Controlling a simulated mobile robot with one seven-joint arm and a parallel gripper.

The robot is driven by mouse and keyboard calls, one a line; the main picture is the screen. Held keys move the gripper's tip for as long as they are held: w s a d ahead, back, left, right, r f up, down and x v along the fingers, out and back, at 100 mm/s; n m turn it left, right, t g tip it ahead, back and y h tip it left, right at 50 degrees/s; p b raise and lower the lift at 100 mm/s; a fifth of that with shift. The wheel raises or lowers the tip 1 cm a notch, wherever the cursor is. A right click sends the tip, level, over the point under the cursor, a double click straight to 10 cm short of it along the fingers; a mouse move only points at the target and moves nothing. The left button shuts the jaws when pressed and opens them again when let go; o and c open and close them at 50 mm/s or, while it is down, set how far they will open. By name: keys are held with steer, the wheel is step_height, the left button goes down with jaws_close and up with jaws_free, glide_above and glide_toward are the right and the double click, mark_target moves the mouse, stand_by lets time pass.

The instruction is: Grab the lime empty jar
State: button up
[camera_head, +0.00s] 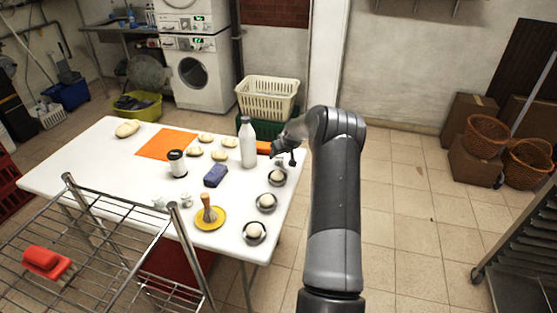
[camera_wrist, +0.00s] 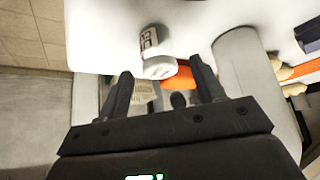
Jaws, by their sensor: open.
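I cannot make out a lime-coloured jar in either view. My gripper (camera_head: 285,153) is over the right edge of the white table, just right of a tall white bottle (camera_head: 248,145). In the wrist view my gripper (camera_wrist: 161,74) is open, with its two dark fingers apart and nothing held. A small white labelled container (camera_wrist: 149,40) shows just beyond the gap between the fingertips. The white bottle (camera_wrist: 250,85) is beside the right finger. An orange thing (camera_wrist: 183,78) shows partly behind the container; it also shows beside the bottle in the head view (camera_head: 263,147).
The white table (camera_head: 120,180) also holds a dark-lidded jar (camera_head: 177,165), a blue block (camera_head: 215,176), a brush on a yellow plate (camera_head: 209,222), and several small dark bowls along the right edge. A wire rack (camera_head: 120,235) stands in front.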

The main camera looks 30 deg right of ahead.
steer(key=shift+x, duration=1.45)
steer(key=shift+s, duration=0.1)
steer(key=c, duration=1.1)
